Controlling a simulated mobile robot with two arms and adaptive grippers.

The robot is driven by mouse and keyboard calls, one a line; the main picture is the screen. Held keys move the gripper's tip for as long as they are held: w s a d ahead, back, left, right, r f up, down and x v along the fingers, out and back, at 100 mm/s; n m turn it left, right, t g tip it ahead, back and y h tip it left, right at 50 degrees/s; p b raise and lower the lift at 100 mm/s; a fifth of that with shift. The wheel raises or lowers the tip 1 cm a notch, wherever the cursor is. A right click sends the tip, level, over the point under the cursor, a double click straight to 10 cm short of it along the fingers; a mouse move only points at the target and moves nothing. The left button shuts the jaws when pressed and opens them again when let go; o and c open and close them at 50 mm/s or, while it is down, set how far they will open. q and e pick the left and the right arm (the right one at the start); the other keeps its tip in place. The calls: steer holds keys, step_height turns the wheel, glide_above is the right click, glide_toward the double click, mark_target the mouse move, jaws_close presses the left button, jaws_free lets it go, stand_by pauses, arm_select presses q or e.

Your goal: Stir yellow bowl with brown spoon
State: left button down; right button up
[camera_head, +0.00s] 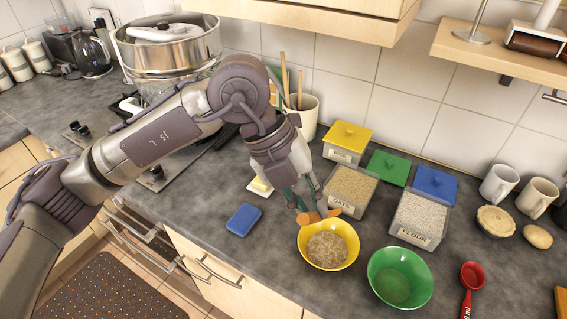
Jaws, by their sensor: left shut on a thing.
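The yellow bowl (328,264) stands on the grey counter and holds a beige, grainy content. My left gripper (312,207) points down just above the bowl's back rim. It is shut on an orange-brown piece (308,217), which looks like part of the brown spoon. The fingers hide much of it, and I cannot tell whether it reaches into the contents. My right gripper is not in view.
A green bowl (400,277) stands right of the yellow one, and a red spoon (471,284) lies beyond it. The oats container (350,190) and flour container (419,217) stand behind. A blue sponge (243,219) lies left.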

arm_select(q)
steer(key=shift+s, duration=0.65)
steer(key=shift+s+f, duration=0.2)
steer(key=shift+s+a+f+b, duration=0.3)
steer(key=shift+a+f+b, duration=0.05)
steer(key=shift+f+b, duration=0.1)
steer(key=shift+s+a+f+b, duration=0.75)
steer(key=shift+s+a+f, duration=0.4)
steer(key=shift+s+f, duration=0.5)
steer(key=w+d+f+b, duration=0.3)
steer(key=w+f+b, duration=0.1)
steer(key=f+b, duration=0.2)
steer(key=shift+w, duration=0.4)
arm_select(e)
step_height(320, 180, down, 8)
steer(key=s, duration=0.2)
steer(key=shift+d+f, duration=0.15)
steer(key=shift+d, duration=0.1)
arm_select(q)
steer(key=shift+d, duration=0.1)
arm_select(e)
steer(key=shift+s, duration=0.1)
arm_select(q)
steer(key=shift+f+b, duration=0.9)
steer(key=shift+f, duration=0.1)
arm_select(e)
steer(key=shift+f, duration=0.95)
